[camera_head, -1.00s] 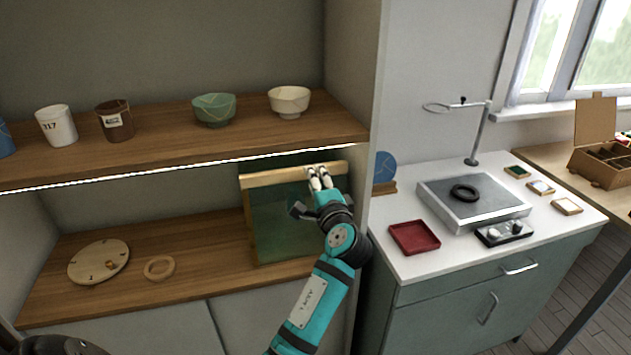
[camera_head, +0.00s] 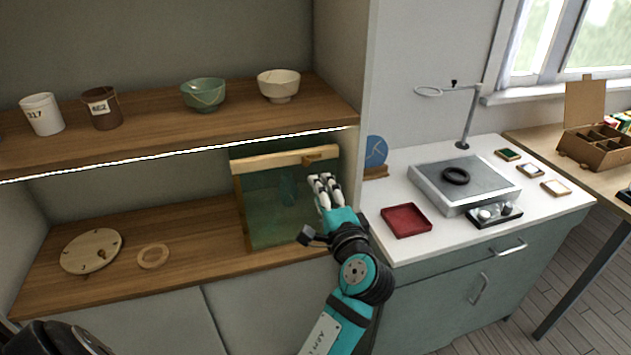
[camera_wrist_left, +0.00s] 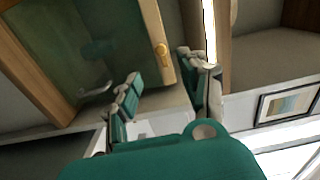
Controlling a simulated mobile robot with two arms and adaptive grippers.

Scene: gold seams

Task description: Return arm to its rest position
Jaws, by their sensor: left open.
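My left gripper (camera_head: 325,186) is at the end of the teal arm, in front of the lower shelf's right end. It is open and empty, with its two pale fingers apart. It stands just below the small wooden knob (camera_head: 313,160) of a green glass panel (camera_head: 275,215) with a wooden top rail, apart from the knob. In the left wrist view the two fingers (camera_wrist_left: 165,95) are spread with nothing between them, and the knob (camera_wrist_left: 161,48) shows beyond them. My right gripper is not in view.
The upper shelf (camera_head: 150,125) holds cups and bowls. To the right, a white counter (camera_head: 400,255) carries a red tray (camera_head: 405,220) and a metal hotplate (camera_head: 465,185) with a stand.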

